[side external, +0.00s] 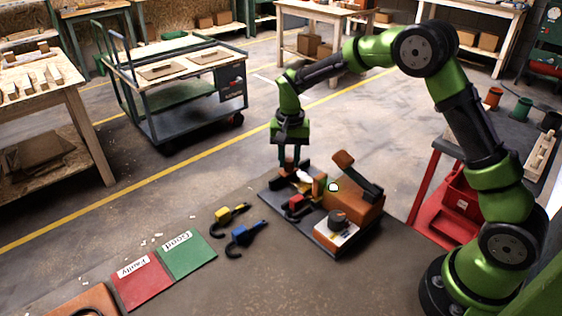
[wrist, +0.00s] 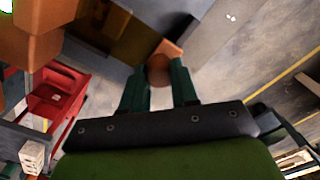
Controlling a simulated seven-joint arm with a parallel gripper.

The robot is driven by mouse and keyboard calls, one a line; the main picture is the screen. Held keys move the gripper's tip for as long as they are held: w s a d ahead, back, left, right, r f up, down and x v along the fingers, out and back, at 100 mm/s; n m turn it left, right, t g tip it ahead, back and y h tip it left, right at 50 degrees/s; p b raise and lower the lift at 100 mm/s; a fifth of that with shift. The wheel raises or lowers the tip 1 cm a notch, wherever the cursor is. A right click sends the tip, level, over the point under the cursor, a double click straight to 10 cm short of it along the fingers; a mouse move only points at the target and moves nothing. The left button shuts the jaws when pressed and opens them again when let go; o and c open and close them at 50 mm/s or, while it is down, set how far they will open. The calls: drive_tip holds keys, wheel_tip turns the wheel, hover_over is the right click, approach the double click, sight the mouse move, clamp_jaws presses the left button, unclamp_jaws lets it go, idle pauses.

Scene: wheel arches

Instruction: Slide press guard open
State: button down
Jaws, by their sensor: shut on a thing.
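The press (side external: 352,205) is a brown-orange block unit on a dark base plate (side external: 317,243) on the bench. It has a raised arm with a brown end (side external: 343,159). My gripper (side external: 290,168) points down at the plate's far left corner, beside dark and orange parts. In the wrist view my gripper (wrist: 159,78) has its two green fingers on either side of a rounded orange-brown piece (wrist: 159,69), and is shut on it. I cannot tell from the frames whether this piece is the guard's handle. The guard's outline is too small to make out.
A red-and-black clamp (side external: 297,204) is on the base plate, near a white block with a dark knob (side external: 338,220). Yellow (side external: 229,213) and blue (side external: 247,233) clamps lie to the left. Green (side external: 187,254) and red (side external: 141,281) labelled mats lie front left.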

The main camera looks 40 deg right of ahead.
drive_tip(key=shift+d, duration=3.45)
drive_tip(key=c, duration=0.9)
unclamp_jaws()
drive_tip(key=shift+o, duration=0.3)
drive_tip(key=shift+a, duration=0.1)
drive_tip(key=shift+r, duration=0.1)
drive_tip(key=shift+r, duration=0.3)
wheel_tip(320, 180, up, 16)
